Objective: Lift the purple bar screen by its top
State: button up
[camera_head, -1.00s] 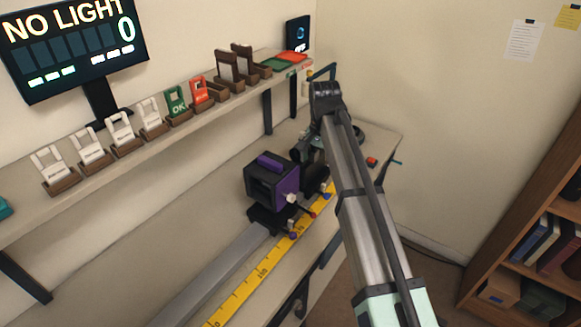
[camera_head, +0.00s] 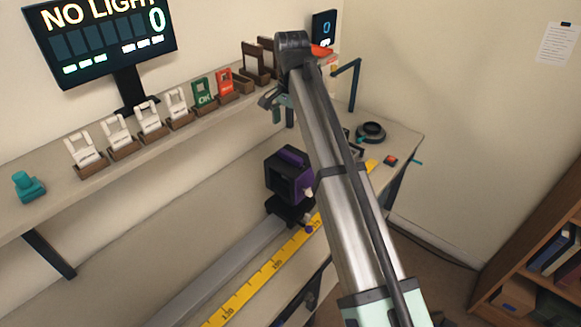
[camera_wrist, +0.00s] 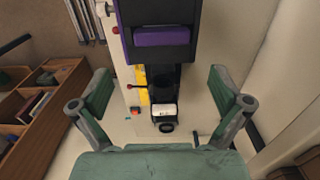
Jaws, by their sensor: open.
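The purple bar screen (camera_head: 290,176) is a dark square box with a purple bar on top and a purple side face. It stands upright on a dark mount on the rail in the head view. In the wrist view the dark body and purple bar (camera_wrist: 162,37) fill the top middle, beyond the fingertips. My gripper (camera_head: 276,104) is above the screen in the head view, near the shelf edge, apart from it. In the wrist view its two green fingers (camera_wrist: 161,90) are wide apart with nothing held between them.
A shelf (camera_head: 140,138) with several card holders runs above the bench at the back. A grey rail (camera_head: 222,272) and yellow ruler (camera_head: 262,279) run along the bench. A black round part (camera_head: 370,131) and red button (camera_head: 390,160) are at the bench's right end.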

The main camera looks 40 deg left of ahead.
aim_at(290, 154)
notch_tip(290, 154, down, 5)
jog(key=shift+f+p, duration=0.1)
jog(key=shift+p, duration=0.45)
jog(key=shift+a+f+p, duration=0.1)
jog(key=shift+f+p, duration=1.15)
jog(key=shift+f, duration=1.4)
jog(key=shift+c, duration=0.4)
jog(key=c, duration=1.2)
jog(key=shift+r, duration=0.2)
